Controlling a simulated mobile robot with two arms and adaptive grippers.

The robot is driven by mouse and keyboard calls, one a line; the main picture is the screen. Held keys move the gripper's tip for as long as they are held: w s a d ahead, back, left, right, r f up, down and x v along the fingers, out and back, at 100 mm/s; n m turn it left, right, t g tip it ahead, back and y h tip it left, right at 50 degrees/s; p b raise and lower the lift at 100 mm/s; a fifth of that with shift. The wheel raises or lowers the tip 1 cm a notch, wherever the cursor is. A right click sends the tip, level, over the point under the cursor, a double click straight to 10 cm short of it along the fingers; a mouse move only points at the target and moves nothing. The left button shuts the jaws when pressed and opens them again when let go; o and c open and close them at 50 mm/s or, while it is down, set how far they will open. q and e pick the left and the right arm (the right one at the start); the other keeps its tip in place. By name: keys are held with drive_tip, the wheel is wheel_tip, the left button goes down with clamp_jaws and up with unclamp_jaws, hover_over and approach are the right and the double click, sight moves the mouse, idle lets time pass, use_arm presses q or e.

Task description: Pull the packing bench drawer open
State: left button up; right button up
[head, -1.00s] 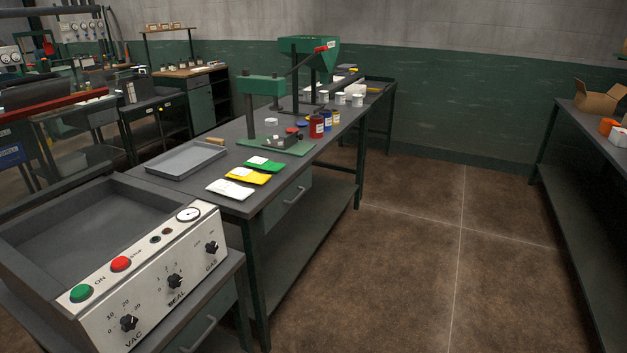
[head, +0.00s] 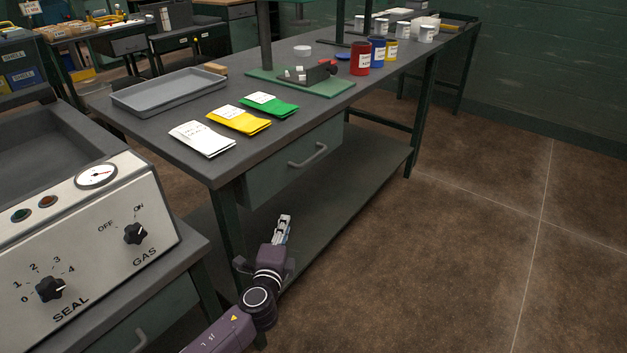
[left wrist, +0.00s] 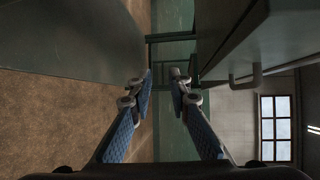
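The packing bench (head: 340,93) is dark grey with green legs. Its drawer (head: 268,178) is a grey-green front under the top, shut, with a grey bar handle (head: 308,157). My left gripper (head: 284,222) is below and left of the handle, in front of the bench and apart from it. In the left wrist view, the blue-padded fingers (left wrist: 161,78) stand apart with nothing between them. The drawer front (left wrist: 232,40) and handle (left wrist: 256,78) show to their right there. My right gripper is not in view.
A sealing machine (head: 95,225) with knobs stands close at the left. On the bench lie a grey tray (head: 150,101), white, yellow and green packets (head: 238,120), and several small tubs. A lower shelf (head: 335,200) runs under the drawer. The floor to the right is clear.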

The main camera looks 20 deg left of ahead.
sight(313, 156)
use_arm(q)
drive_tip(key=w+d+r+m+t+h+b, duration=0.3)
drive_tip(key=r+m, duration=0.4)
drive_tip(key=r, duration=0.6)
drive_tip(key=shift+m+t+h, duration=0.3)
drive_tip(key=shift+m+t, duration=0.3)
drive_tip(key=shift+t, duration=0.1)
drive_tip(key=x, duration=0.6)
drive_tip(key=d+p+x, duration=0.1)
drive_tip(key=x, duration=0.2)
drive_tip(key=shift+f, duration=0.15)
drive_tip(key=shift+w, duration=0.5)
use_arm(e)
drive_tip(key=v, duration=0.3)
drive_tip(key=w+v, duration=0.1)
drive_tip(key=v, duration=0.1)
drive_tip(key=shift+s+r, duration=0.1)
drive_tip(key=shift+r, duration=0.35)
use_arm(q)
clamp_jaws()
